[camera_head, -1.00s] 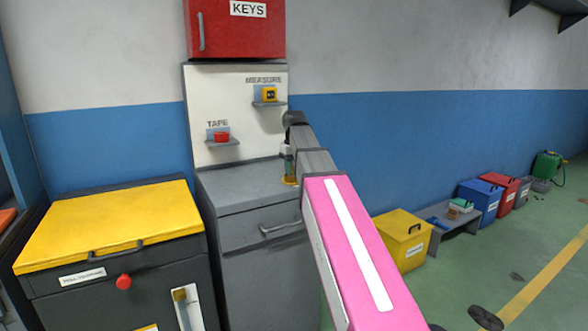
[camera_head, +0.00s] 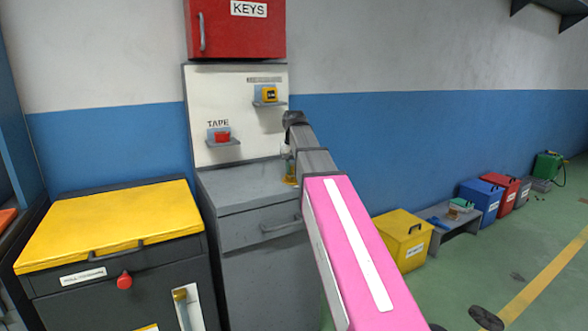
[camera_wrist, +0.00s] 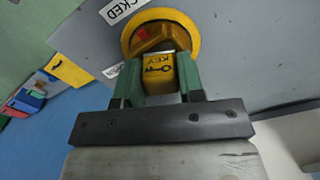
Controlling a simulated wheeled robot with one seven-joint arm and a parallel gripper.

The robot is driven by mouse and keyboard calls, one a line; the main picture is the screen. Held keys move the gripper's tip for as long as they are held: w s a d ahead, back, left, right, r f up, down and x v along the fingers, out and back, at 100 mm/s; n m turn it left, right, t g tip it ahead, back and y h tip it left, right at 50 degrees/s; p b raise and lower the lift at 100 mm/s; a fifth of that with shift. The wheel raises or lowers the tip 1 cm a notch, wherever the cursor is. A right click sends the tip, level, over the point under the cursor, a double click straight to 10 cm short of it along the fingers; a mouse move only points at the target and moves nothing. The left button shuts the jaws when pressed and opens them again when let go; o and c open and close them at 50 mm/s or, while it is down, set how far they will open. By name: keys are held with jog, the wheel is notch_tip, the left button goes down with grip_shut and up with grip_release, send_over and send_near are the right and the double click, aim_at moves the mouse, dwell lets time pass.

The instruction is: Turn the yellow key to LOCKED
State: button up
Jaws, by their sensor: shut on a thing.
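The yellow key (camera_wrist: 158,72), marked with a key symbol and the word KEY, is between the green fingers of my gripper (camera_wrist: 158,78) in the wrist view. My gripper is shut on it. The key's front end meets a round yellow lock ring (camera_wrist: 188,27) with a dark gold centre and a small red mark. Another label near the left finger is mostly hidden. In the head view my pink arm reaches toward the grey cabinet top, where a small yellow part (camera_head: 290,178) shows; the gripper is largely hidden.
A grey cabinet (camera_head: 255,215) stands under a white panel (camera_head: 200,90) with a yellow measure (camera_head: 269,95) and red tape (camera_head: 222,137) on small shelves. A red KEYS box (camera_head: 240,35) is above. A yellow-topped cabinet (camera_head: 110,220) stands left. Boxes line the wall right.

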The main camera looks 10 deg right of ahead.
jog(key=shift+m, duration=0.6)
jog(key=o, duration=1)
